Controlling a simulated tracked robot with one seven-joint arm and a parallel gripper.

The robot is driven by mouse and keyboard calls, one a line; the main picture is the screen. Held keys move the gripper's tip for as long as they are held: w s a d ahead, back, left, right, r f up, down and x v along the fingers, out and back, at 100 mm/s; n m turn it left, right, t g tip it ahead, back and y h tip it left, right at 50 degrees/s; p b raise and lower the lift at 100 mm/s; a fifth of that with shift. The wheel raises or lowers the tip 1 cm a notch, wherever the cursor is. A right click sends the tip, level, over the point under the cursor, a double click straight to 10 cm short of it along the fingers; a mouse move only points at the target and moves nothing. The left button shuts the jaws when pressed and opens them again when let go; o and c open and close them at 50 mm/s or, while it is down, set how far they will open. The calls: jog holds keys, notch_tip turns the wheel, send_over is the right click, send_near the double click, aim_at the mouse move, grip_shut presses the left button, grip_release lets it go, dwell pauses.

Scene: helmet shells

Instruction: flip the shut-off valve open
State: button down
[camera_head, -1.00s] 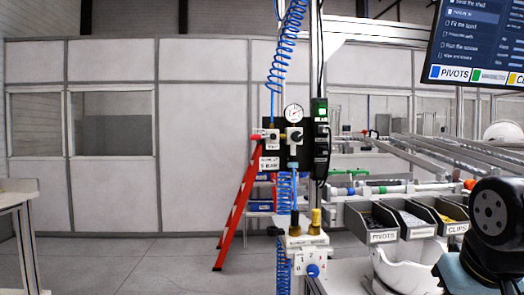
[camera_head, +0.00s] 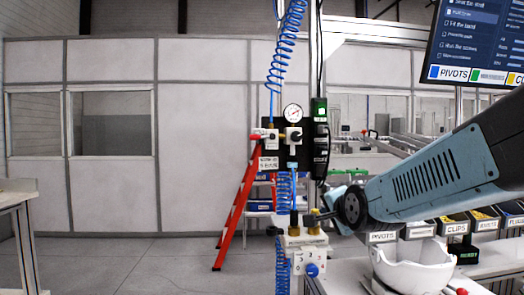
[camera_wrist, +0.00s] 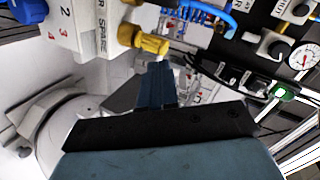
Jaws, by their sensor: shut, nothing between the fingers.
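The air panel (camera_head: 280,155) hangs on the post, with a gauge (camera_head: 293,113) and white valve blocks (camera_head: 294,136) with dark knobs. Below is a white numbered manifold (camera_head: 304,240) with brass fittings and a blue knob (camera_head: 312,270). My gripper (camera_head: 322,214) points left close to the manifold's top; contact cannot be told. In the wrist view my shut, empty fingers (camera_wrist: 156,84) are below a brass fitting (camera_wrist: 143,40) on the manifold marked SPARE; the panel's gauge (camera_wrist: 304,60) is upper right.
Blue coiled hoses (camera_head: 286,45) hang above and below the panel. A red ladder (camera_head: 238,205) stands behind. A white helmet shell (camera_head: 412,267) and labelled bins (camera_head: 436,230) lie beneath my arm. A monitor (camera_head: 478,45) hangs upper right. Floor at left is clear.

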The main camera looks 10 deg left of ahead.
jog(key=w+a+r+m+t+y, duration=0.35)
jog(key=w+a+m, duration=0.3)
jog(key=a, duration=0.45)
jog(key=m+t, duration=0.7)
jog(key=m, duration=0.8)
send_near(261, 137)
jog(key=w+a+f, duration=0.2)
jog(key=w+a, duration=0.1)
jog(key=w, duration=0.1)
jog(key=shift+h, duration=0.35)
jog(key=r, duration=0.1)
jog(key=w+r, duration=0.1)
jog(key=r, duration=0.2)
jog(key=shift+w+a+r, duration=0.1)
jog(key=shift+w+a, duration=0.1)
jog(key=shift+w, duration=0.05)
